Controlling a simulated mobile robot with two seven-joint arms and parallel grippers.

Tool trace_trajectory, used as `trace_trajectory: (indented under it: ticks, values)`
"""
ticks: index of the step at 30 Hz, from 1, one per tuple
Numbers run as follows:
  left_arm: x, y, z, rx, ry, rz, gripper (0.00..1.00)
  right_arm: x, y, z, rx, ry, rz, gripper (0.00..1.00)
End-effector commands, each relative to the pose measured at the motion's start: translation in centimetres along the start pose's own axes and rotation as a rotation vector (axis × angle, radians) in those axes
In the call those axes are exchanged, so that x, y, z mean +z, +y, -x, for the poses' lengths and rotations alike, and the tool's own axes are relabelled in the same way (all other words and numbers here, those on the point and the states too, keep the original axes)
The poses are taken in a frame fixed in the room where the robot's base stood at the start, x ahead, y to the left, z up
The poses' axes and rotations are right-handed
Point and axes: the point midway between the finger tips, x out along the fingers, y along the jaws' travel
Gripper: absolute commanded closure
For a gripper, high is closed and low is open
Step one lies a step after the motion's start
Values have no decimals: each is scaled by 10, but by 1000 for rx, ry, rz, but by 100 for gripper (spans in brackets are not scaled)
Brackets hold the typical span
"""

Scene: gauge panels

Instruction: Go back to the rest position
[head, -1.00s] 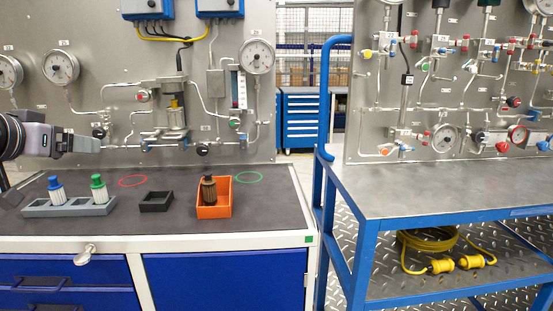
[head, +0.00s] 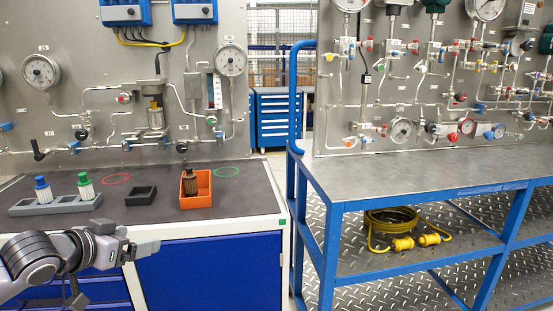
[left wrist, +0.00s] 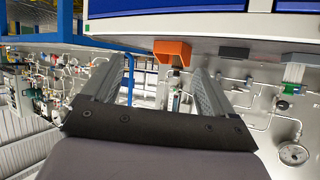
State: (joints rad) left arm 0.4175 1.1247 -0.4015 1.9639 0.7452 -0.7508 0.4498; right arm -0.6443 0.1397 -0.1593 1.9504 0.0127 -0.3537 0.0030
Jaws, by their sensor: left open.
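My left gripper (head: 148,247) is in front of the workbench's blue doors, below the worktop edge, with nothing in it. In the left wrist view its two fingers (left wrist: 161,72) stand wide apart with a clear gap. My right gripper is in neither view. On the dark worktop (head: 240,200) a grey rack (head: 58,207) holds a blue-capped cartridge (head: 43,190) and a green-capped cartridge (head: 86,187). An orange bin (head: 196,200) holds a dark brown cartridge (head: 190,183). The orange bin also shows in the left wrist view (left wrist: 172,47).
A black tray (head: 141,196) sits between rack and orange bin. Red (head: 116,178) and green (head: 227,171) rings mark the worktop. Gauge panels stand behind. A blue-framed metal bench (head: 400,177) is at right, with a yellow cable (head: 390,222) on its lower shelf.

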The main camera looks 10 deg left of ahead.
Motion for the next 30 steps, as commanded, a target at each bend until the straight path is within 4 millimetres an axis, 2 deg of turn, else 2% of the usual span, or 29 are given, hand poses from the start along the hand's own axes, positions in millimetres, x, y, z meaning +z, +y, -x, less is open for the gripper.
trace_trajectory:
  ticks: [1, 4, 8, 13, 18, 21, 24, 27, 30]
  values:
    - [25, 20, -12, 38, -11, 4, 13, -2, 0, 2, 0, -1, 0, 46]
    - [65, 52, -25, 84, -13, 0, 13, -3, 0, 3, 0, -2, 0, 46]
    - [119, 91, -32, 124, -17, 9, 13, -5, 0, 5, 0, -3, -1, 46]
    - [187, 137, -24, 136, -32, 33, 13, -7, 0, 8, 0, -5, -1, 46]
    - [254, 176, 0, 108, -71, 58, 13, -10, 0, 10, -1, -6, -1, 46]
    - [287, 194, 19, 80, -102, 65, 13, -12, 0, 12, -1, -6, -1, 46]
    - [312, 206, 36, 53, -131, 66, 13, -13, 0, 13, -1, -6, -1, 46]
    - [327, 214, 48, 34, -154, 61, 13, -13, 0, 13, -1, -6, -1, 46]
    - [335, 217, 54, 23, -165, 58, 13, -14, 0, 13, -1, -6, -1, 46]
